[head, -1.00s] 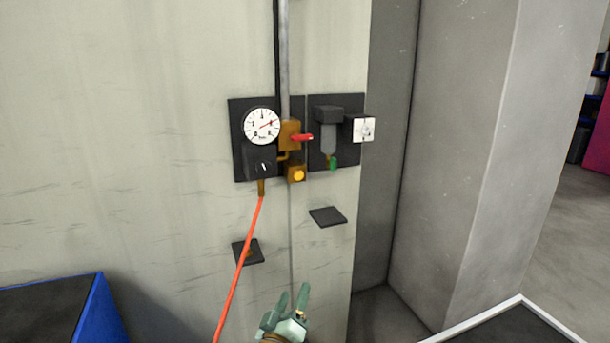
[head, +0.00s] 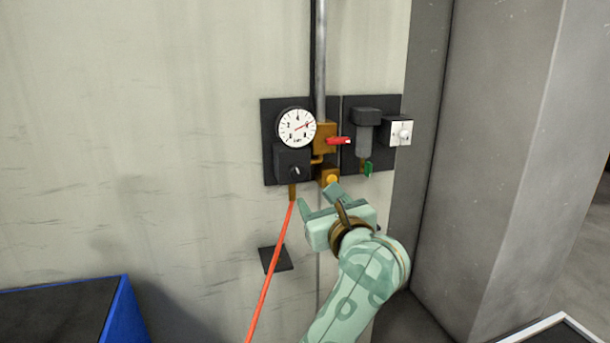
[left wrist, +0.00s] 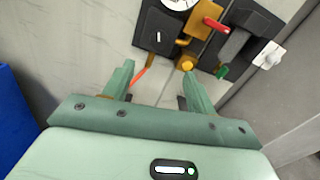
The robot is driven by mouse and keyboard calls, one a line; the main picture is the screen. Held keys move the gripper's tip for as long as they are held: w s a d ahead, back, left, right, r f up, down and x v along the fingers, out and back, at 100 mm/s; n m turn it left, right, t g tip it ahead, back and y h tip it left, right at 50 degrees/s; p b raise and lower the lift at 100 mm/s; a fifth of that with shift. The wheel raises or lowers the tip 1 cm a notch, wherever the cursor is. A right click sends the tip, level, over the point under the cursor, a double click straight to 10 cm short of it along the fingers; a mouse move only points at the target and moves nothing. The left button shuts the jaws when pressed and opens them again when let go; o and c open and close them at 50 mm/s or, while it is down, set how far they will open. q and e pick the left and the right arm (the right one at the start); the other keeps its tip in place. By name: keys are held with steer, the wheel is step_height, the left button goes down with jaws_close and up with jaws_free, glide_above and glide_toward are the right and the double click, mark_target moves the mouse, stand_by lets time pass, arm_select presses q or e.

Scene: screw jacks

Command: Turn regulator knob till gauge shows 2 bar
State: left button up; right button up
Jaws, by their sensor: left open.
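The round white gauge (head: 297,128) is on a black wall panel; its red needle points right and slightly up, and its numbers are too small to read. The black regulator block with its knob (head: 295,171), marked by a white line, sits just below. In the left wrist view the knob (left wrist: 158,38) is ahead of the fingers, and the gauge (left wrist: 180,3) is cut by the top edge. My left gripper (head: 318,197) is open and empty, below and slightly right of the knob, apart from it. It also shows in the left wrist view (left wrist: 158,70). My right gripper is out of view.
A brass valve with a red handle (head: 338,140), a filter (head: 364,130) with a green tap and a white switch box (head: 397,132) sit right of the gauge. A red hose (head: 268,275) hangs below the regulator. A blue-edged box (head: 125,312) stands lower left.

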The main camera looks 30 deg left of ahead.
mark_target(299, 174)
arm_select(q)
steer(key=x, duration=1.3)
steer(key=shift+a, duration=0.25)
steer(key=shift+w+a, duration=0.4)
steer(key=shift+a, duration=0.05)
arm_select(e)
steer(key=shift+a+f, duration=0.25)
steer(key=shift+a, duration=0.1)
arm_select(q)
steer(key=c, duration=1)
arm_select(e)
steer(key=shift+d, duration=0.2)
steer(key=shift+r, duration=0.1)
